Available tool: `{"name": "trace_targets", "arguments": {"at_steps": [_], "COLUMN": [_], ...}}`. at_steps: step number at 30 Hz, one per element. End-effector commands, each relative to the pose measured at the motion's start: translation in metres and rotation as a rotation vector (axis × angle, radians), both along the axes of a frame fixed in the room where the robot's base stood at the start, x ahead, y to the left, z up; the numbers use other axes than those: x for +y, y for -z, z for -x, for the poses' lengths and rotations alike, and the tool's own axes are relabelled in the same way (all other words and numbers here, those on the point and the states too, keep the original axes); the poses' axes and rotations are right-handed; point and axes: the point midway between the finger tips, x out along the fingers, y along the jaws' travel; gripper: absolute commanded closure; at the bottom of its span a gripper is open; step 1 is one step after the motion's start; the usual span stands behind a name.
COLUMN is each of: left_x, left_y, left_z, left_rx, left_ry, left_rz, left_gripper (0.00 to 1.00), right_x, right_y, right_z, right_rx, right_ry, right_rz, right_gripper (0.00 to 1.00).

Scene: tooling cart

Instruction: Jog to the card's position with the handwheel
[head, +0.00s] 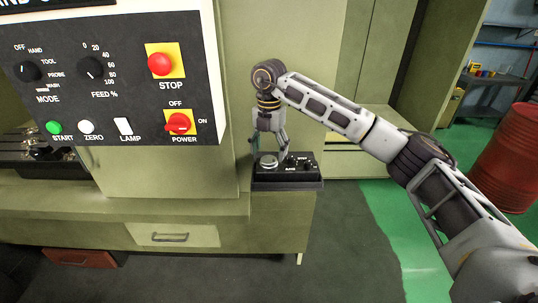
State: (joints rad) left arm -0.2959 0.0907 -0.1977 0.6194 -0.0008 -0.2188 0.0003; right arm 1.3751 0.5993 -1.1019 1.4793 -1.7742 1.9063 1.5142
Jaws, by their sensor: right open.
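The handwheel (268,161) is a small pale round knob on the left of a black control box (288,183) that stands on a ledge of the green machine. My right gripper (269,150) points down over the handwheel with its fingers apart. Whether a finger touches the wheel I cannot tell. No card with a position can be made out. The large control panel (118,105) at the upper left has a MODE knob (28,71), a FEED % knob (91,68) and a red POWER switch (179,122). My left gripper is not in view.
The red STOP button (160,64) is on the panel, above the POWER switch. A drawer (172,235) is in the machine's front below. A red barrel (505,160) stands at the right.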

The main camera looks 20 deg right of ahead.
Motion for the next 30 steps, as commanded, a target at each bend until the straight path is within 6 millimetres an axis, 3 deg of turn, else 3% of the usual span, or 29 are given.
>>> {"name": "trace_targets", "arguments": {"at_steps": [13,21,30], "left_x": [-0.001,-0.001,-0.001], "left_y": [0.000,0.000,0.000], "left_z": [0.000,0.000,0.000], "left_rx": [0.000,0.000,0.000], "left_ry": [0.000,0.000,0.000], "left_rz": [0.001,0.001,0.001], "left_gripper": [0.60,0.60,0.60], "right_x": [0.000,0.000,0.000], "right_y": [-0.067,-0.087,-0.092], "right_z": [0.000,0.000,0.000], "right_rx": [-0.003,-0.002,-0.001], "right_ry": [0.000,0.000,-0.001], "right_rz": [0.001,0.001,0.001], "right_gripper": [0.29,0.29,0.29]}}
